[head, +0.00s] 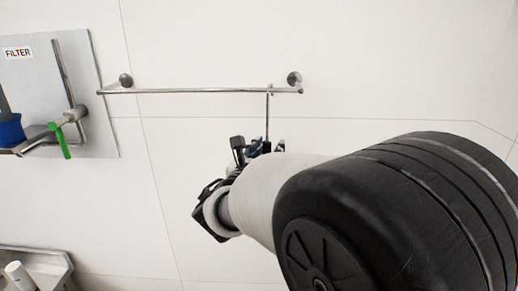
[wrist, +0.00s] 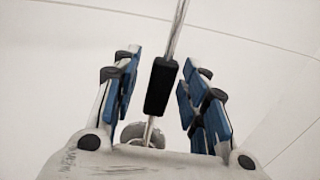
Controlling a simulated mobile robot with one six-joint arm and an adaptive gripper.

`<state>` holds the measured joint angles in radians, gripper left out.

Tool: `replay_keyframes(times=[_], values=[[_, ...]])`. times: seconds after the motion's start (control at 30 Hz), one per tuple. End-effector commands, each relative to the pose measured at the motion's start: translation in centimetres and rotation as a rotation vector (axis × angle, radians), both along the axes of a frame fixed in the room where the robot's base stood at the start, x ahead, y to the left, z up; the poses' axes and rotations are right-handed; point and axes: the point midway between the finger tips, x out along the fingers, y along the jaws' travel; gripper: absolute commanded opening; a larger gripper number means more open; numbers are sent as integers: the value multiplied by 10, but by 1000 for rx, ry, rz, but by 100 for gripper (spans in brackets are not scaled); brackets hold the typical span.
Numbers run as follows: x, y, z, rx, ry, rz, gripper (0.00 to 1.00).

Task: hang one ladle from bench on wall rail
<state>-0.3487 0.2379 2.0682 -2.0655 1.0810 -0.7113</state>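The wall rail (head: 200,91) is a thin horizontal metal bar on two round mounts. A ladle's thin metal stem (head: 267,115) hangs down from the rail near its right end, its top meeting the bar. The ladle's lower part is hidden behind my arm in the head view. In the wrist view its black grip (wrist: 161,87) lies between the fingers of my gripper (wrist: 160,95), with a gap on both sides. A rounded grey part, perhaps the bowl, shows below the grip. My gripper is open; in the head view it is mostly hidden by my arm.
A grey panel (head: 85,70) marked FILTER, with a green-handled fitting (head: 66,137) and a blue item (head: 11,130), is on the wall at left. A metal bench or tray edge (head: 45,262) with a white cylinder (head: 18,275) is at lower left. The rail left of the ladle is clear.

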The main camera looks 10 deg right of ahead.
Motion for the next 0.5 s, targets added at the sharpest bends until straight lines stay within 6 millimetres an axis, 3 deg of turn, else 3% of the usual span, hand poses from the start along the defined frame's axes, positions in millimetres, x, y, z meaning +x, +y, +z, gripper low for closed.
replay_keyframes(times=[0.5], values=[[-83, 52, 2, 0, -2, 5, 40]])
